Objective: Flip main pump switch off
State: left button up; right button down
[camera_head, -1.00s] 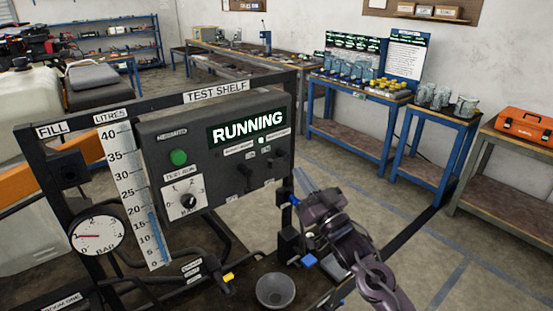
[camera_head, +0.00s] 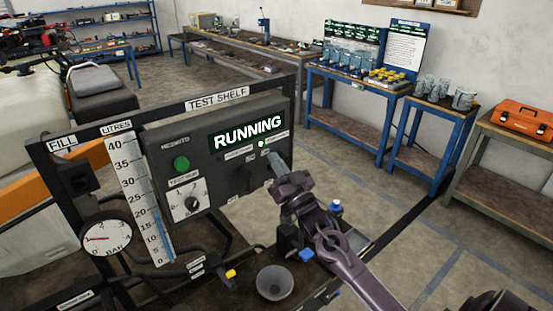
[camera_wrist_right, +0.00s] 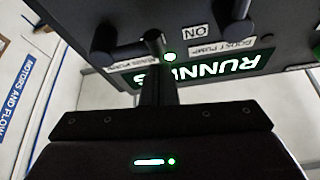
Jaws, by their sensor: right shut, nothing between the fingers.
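The dark control panel (camera_head: 215,185) on the test shelf shows a lit RUNNING display (camera_head: 247,132). Below it are two switches. The left dark switch (camera_head: 246,180) is in clear view; the right one is hidden behind my right gripper (camera_head: 275,160) in the head view. The right gripper is shut and empty, its tip at the right part of the panel. In the right wrist view, upside down, the shut fingers (camera_wrist_right: 155,75) reach up beside a dark lever (camera_wrist_right: 118,48); I cannot tell whether they touch. A small lamp (camera_wrist_right: 170,57) glows beside the fingertips. My left gripper is not in view.
The panel also has a green button (camera_head: 181,163) and a dial (camera_head: 190,203). A gauge (camera_head: 107,238) and litre scale (camera_head: 140,195) stand at left. A grey funnel (camera_head: 275,282) and a blue-handled valve (camera_head: 306,254) are below. Workbenches stand behind.

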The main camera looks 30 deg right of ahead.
jog(key=shift+f, duration=0.15)
dwell(0.3)
jog(key=shift+a+f+n+y+b, duration=0.1)
jog(key=shift+f+n+y+b, duration=0.1)
jog(key=shift+n+y+b, duration=0.25)
jog(key=shift+f+n+y+b, duration=0.2)
jog(key=shift+n+y+b, duration=0.2)
jog(key=shift+n, duration=0.35)
jog(key=d+f+n+g+y+b, duration=0.3)
jog(key=f+n+g+y+b, duration=0.3)
jog(key=n+b, duration=0.7)
jog(key=n+y, duration=0.1)
jog(key=n, duration=0.6)
jog(key=shift+w+f+n+y, duration=0.15)
jog(key=shift+f+n+y, duration=0.2)
jog(key=shift+f+n, duration=0.05)
jog(key=shift+d, duration=0.2)
jog(key=shift+a, duration=0.15)
